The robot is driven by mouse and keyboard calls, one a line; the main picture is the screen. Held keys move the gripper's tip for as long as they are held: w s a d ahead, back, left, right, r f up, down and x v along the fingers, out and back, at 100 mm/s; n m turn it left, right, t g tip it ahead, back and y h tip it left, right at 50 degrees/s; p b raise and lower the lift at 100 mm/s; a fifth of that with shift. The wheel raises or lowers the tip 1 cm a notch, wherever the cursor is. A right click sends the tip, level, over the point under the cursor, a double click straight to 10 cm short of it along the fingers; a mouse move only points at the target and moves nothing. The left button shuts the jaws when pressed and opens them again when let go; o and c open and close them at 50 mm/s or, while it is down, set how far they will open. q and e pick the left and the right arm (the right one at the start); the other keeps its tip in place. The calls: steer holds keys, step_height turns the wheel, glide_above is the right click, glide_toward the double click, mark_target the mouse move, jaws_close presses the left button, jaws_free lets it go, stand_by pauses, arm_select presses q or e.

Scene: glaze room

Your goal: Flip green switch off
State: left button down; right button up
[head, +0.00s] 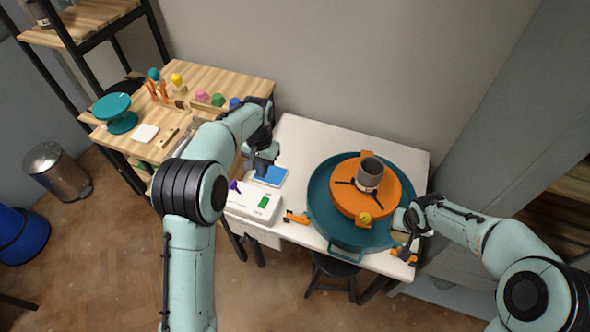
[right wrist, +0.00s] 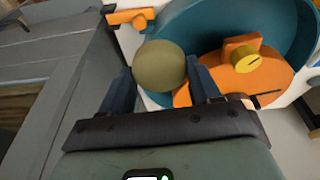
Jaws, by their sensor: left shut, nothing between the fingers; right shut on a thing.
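The green switch (head: 263,202) is on the sloped top of a white box (head: 240,207) on the white table; a purple lever (head: 234,186) is on the same box. Whether the green switch is on or off is too small to tell. My left gripper (head: 261,170) is shut and empty, over the blue pad (head: 271,176) just behind the box, apart from the switch. My right gripper (head: 402,230) is shut on a round tan thing (right wrist: 160,66), seen between its fingers in the right wrist view, beside the teal basin.
The teal basin (head: 320,212) holds an orange wheel disc (head: 398,190) with a grey cup (head: 369,174) on it. Orange clamps (head: 297,217) lie on the table (head: 305,133). A wooden table (head: 225,83) with small coloured items stands at the left.

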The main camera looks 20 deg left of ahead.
mark_target(259, 206)
arm_select(q)
steer(key=shift+s+a, duration=0.1)
arm_select(e)
steer(key=shift+r, duration=0.1)
steer(key=shift+w+r+p, duration=0.2)
steer(key=shift+r+p, duration=0.1)
steer(key=shift+r, duration=0.05)
arm_select(q)
steer(key=shift+s+a+r+g, duration=0.1)
steer(key=shift+s+a+g, duration=0.2)
steer(key=shift+a+g, duration=0.25)
steer(key=shift+s, duration=0.1)
